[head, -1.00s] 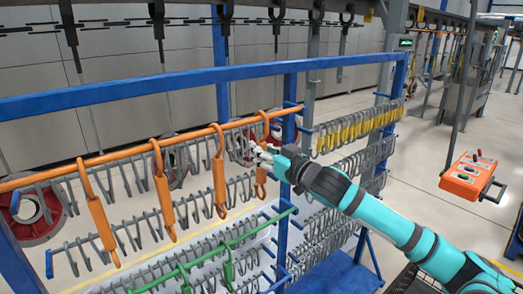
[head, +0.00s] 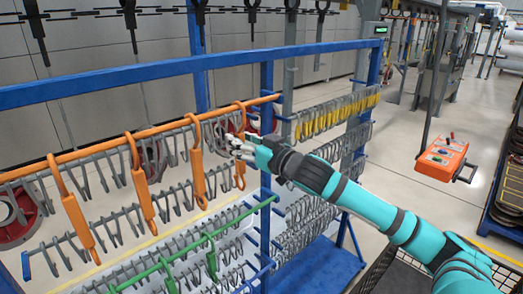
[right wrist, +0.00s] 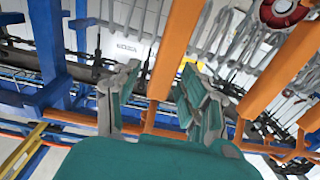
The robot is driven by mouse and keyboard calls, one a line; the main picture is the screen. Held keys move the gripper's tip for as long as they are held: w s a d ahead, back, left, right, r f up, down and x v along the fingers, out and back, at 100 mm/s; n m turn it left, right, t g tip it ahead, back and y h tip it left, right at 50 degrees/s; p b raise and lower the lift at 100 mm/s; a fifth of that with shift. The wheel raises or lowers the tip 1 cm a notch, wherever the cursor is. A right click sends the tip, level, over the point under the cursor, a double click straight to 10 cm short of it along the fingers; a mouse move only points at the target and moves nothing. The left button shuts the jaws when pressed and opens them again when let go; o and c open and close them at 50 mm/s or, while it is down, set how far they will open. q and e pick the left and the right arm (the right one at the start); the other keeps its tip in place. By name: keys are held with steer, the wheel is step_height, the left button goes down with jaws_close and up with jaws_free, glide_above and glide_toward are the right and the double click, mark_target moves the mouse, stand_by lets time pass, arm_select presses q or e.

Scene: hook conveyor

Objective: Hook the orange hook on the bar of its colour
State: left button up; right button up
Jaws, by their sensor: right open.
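Several orange hooks hang from the orange bar (head: 95,149) of the rack in the head view. From left to right they include a first hook (head: 78,222), a second (head: 142,190), a third (head: 198,175) and a rightmost one (head: 240,178). My right gripper (head: 234,147) is at the rightmost hook and hides part of it. In the right wrist view its fingers (right wrist: 160,100) are spread apart, with an orange shaft (right wrist: 174,55) showing between and beyond them. I cannot tell whether they touch it. My left gripper is not in view.
A blue frame (head: 160,72) surrounds the bars. Grey hooks fill the lower bars, and a green bar (head: 190,253) with green hooks is below. Yellow-tipped hooks (head: 335,115) hang to the right. An orange control box (head: 441,160) hangs at right over open floor.

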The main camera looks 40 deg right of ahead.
steer(key=s+d, duration=0.1)
steer(key=s, duration=1)
